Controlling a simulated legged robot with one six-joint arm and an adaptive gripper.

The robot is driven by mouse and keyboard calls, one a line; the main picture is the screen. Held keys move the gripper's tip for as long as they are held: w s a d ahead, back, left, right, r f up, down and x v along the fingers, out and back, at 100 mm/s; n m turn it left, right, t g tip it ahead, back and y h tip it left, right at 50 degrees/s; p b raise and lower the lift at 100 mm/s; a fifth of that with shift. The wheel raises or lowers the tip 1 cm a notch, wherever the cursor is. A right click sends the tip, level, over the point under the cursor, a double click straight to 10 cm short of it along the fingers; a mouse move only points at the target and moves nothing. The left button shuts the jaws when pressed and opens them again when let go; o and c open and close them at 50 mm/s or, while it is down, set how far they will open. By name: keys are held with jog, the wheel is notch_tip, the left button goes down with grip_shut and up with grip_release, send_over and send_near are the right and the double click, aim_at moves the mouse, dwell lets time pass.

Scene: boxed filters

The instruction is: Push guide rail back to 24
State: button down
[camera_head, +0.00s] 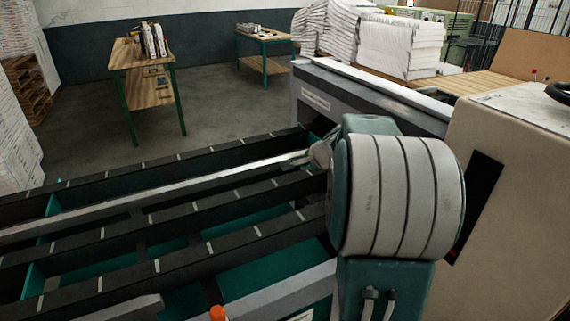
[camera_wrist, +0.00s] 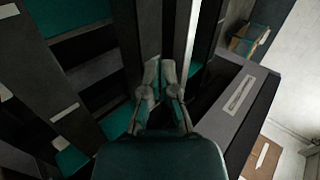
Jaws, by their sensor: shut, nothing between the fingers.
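The guide rail (camera_head: 180,190) is a long, thin silver bar running across the dark machine bed from the left towards my arm. My gripper (camera_head: 318,152) is at the rail's right end in the head view, mostly hidden behind my arm. In the wrist view my gripper (camera_wrist: 160,72) is shut and empty, fingertips together and pointing down at the bed. A pale strip that looks like the guide rail (camera_wrist: 182,35) passes just right of the fingertips. I cannot tell whether they touch it. No number 24 is readable.
Dark slats (camera_head: 120,236) with pale marks lie parallel to the rail, with green panels between. A grey machine wall (camera_head: 340,98) with a label borders the bed's far right. A beige cabinet (camera_head: 520,190) stands right of my arm. An orange knob (camera_head: 217,313) is at the front.

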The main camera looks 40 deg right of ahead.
aim_at(293, 173)
jog(key=shift+m, duration=0.4)
jog(key=x, duration=0.3)
jog(key=d+x, duration=0.1)
jog(key=x, duration=0.3)
jog(key=d+x, duration=0.1)
jog(key=x, duration=0.2)
jog(key=shift+d+f, duration=0.1)
jog(key=shift+f, duration=0.25)
jog(key=w, duration=0.3)
jog(key=shift+w+d, duration=0.15)
jog(key=shift+d, duration=0.2)
jog(key=shift+w+r, duration=0.15)
jog(key=shift+w, duration=0.15)
jog(key=shift+w+d, duration=0.1)
jog(key=shift+w, duration=0.05)
